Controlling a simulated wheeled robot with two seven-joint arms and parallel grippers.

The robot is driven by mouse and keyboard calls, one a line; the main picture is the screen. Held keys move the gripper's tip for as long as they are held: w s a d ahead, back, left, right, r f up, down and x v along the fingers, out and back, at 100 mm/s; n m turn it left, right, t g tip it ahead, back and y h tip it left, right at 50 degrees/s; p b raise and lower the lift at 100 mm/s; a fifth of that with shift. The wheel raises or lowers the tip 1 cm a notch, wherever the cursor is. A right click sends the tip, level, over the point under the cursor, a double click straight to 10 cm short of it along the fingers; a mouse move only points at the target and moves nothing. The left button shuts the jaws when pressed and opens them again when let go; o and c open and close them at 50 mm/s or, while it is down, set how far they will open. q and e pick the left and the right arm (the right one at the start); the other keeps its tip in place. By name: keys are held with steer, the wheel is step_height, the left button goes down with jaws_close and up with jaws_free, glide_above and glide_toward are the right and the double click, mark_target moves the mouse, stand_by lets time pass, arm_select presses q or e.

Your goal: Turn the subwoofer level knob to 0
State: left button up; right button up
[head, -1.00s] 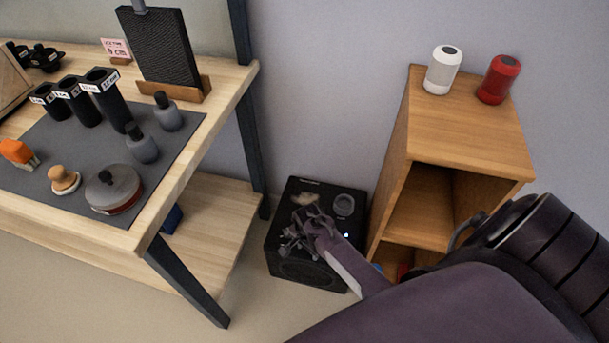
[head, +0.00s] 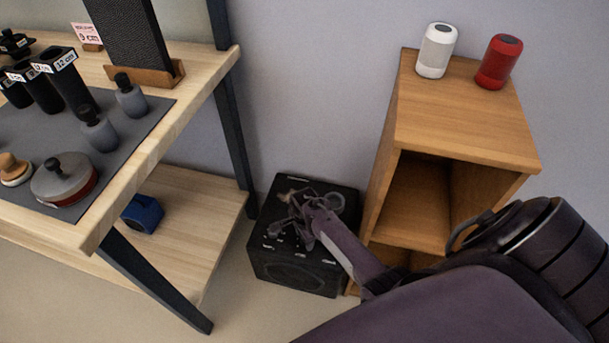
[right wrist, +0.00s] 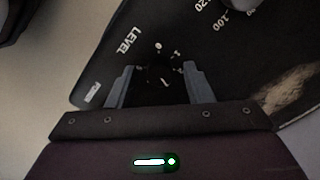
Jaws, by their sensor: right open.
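The subwoofer (head: 297,272) is a black box on the floor between the workbench and the wooden shelf. My right gripper (head: 292,215) is over its top panel, hiding part of the controls. In the right wrist view the panel (right wrist: 105,68) shows a "LEVEL" label and small number marks around a dark level knob (right wrist: 160,76). The open fingers of my right gripper (right wrist: 160,88) stand on either side of the knob, with a gap on each side. The knob's pointer is too dark to read. My left gripper is not in view.
The wooden shelf (head: 460,113) stands right of the subwoofer, with a white speaker (head: 437,52) and a red speaker (head: 499,62) on top. The workbench (head: 165,150) is at left, with a blue object (head: 142,213) on its lower shelf. Bare floor lies in front.

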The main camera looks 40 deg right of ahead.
steer(key=shift+c, duration=0.3)
steer(key=c, duration=0.9)
